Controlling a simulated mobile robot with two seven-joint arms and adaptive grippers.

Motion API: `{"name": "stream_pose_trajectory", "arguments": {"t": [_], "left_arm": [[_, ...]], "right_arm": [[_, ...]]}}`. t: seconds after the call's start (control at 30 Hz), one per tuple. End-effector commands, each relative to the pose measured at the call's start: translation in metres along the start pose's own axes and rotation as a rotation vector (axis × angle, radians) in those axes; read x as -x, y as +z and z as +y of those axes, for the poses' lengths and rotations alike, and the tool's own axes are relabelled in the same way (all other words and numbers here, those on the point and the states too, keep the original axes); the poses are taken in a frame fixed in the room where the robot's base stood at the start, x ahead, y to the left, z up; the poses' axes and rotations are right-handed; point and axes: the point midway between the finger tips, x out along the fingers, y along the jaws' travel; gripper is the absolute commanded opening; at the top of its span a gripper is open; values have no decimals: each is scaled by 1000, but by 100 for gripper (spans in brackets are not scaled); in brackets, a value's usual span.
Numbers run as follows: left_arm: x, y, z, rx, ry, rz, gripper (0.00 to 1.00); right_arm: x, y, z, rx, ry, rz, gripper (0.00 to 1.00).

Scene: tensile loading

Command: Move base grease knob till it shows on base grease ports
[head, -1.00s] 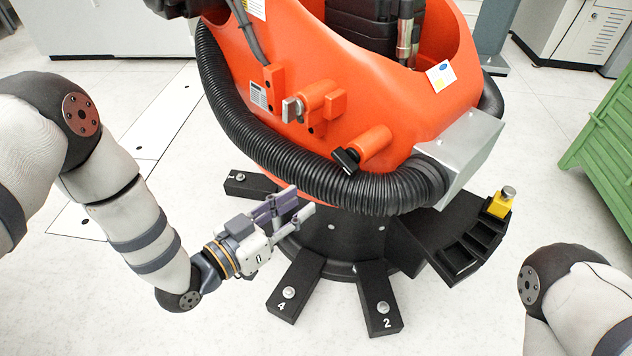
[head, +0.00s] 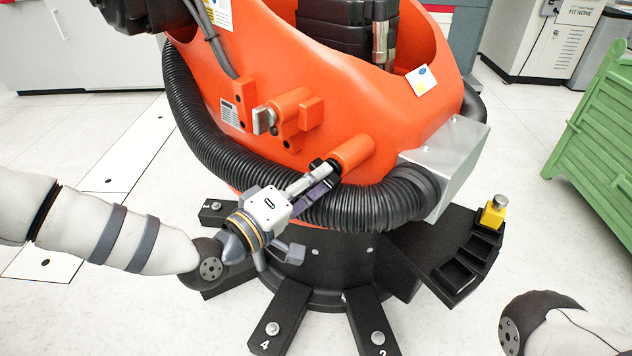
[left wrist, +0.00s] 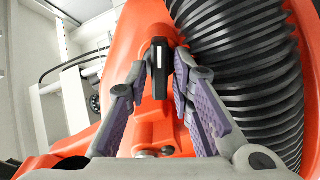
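The black knob (head: 333,167) sits on the end of an orange cylinder (head: 354,151) on the orange robot base. No label on it can be read. It also shows in the left wrist view (left wrist: 159,54), standing upright with a pale mark on its face. My left gripper (head: 326,177) reaches it from the lower left. In the left wrist view, its fingers (left wrist: 160,72) are spread, one on either side of the knob, with gaps visible. A second, silver knob (head: 264,120) is on the orange base to the left. My right gripper is out of view.
A thick black ribbed hose (head: 340,208) runs just below the knob, close to my left fingers. A grey metal box (head: 452,160) is at the right. Black numbered feet (head: 372,320) spread over the floor. A green crate (head: 600,135) stands at the far right.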

Motion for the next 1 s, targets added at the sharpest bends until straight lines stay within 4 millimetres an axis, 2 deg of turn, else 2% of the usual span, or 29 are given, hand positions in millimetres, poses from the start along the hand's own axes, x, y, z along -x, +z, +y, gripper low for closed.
{"name": "stream_pose_trajectory", "arguments": {"t": [0.23, 0.27, 0.33, 0.37, 0.73, 1.0], "left_arm": [[-2, -1, 0, -1, 0, 2, 22], [-2, -1, 0, -1, 0, 1, 19], [-2, -1, 0, -1, 0, 2, 4], [-2, -1, 0, -1, 0, 2, 0], [-2, 0, 2, -33, 1, 1, 0], [-2, 0, 3, -198, 2, 0, 0]], "right_arm": [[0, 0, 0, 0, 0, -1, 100], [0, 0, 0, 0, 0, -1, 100], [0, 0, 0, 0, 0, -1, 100], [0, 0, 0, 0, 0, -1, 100], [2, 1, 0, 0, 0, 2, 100], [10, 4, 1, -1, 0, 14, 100]]}}
